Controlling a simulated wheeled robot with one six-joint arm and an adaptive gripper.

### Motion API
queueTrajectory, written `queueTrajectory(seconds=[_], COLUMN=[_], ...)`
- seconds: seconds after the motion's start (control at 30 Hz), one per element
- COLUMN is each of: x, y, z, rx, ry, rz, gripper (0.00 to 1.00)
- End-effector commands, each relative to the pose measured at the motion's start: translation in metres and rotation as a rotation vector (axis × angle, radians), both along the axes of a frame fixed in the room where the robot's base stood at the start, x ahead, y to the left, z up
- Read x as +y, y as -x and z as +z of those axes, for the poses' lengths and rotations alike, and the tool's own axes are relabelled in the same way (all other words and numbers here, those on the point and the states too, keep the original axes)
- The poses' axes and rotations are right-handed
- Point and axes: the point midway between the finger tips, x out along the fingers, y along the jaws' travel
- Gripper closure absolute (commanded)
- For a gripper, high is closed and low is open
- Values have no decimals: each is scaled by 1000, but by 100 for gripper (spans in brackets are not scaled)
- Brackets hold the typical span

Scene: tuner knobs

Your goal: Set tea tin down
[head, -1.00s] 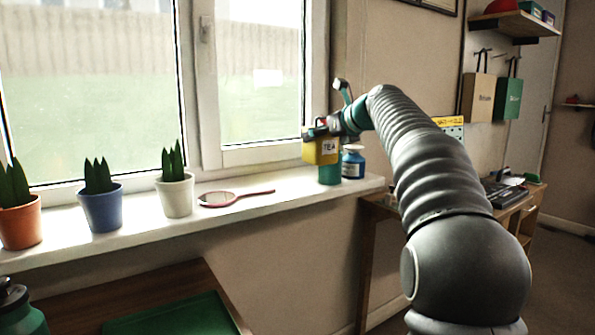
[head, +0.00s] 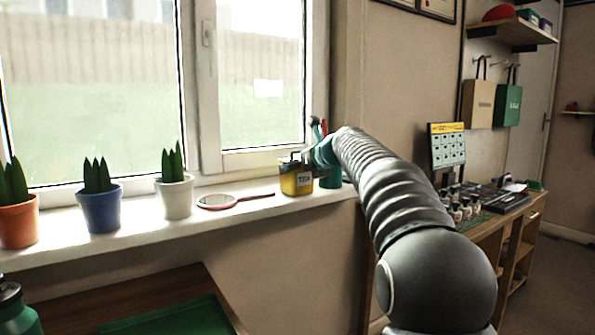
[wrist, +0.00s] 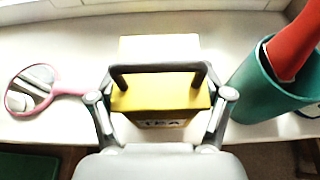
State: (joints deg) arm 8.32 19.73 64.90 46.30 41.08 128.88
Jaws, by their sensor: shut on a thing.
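The yellow tea tin (head: 297,183) with a dark top and a white label is at the windowsill (head: 150,222), near its right end. In the wrist view the tin (wrist: 160,97) shows its yellow lid and black handle, with part of the label below. My gripper (wrist: 161,95) is shut on the tin, one finger at each side. In the head view my gripper (head: 300,160) is at the tin's top. The tin looks upright and low at the sill; I cannot tell whether its base touches.
A green cup (head: 331,180) stands close right of the tin; in the wrist view the cup (wrist: 250,88) holds a red object. A pink-rimmed hand mirror (head: 222,201) lies to the left. Potted plants, including one in a white pot (head: 174,198), stand further left.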

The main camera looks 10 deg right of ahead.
Motion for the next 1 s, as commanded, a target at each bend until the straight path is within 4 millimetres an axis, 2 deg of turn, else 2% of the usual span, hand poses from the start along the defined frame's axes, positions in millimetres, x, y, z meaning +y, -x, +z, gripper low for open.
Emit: queueTrajectory(seconds=[0.27, 0.3, 0.37, 0.77, 0.87, 1.0], x=[0, 0, 0, 0, -4, -12], y=[0, 0, 0, 0, 8, 29], z=[-2, -2, -2, 2, 6, 14], rx=[-1, 0, 0, 0, -1, -1], ry=[0, 0, 0, 0, 0, -1], rz=[0, 0, 0, 0, -1, -2], gripper=[68, 12, 0, 0, 0, 0])
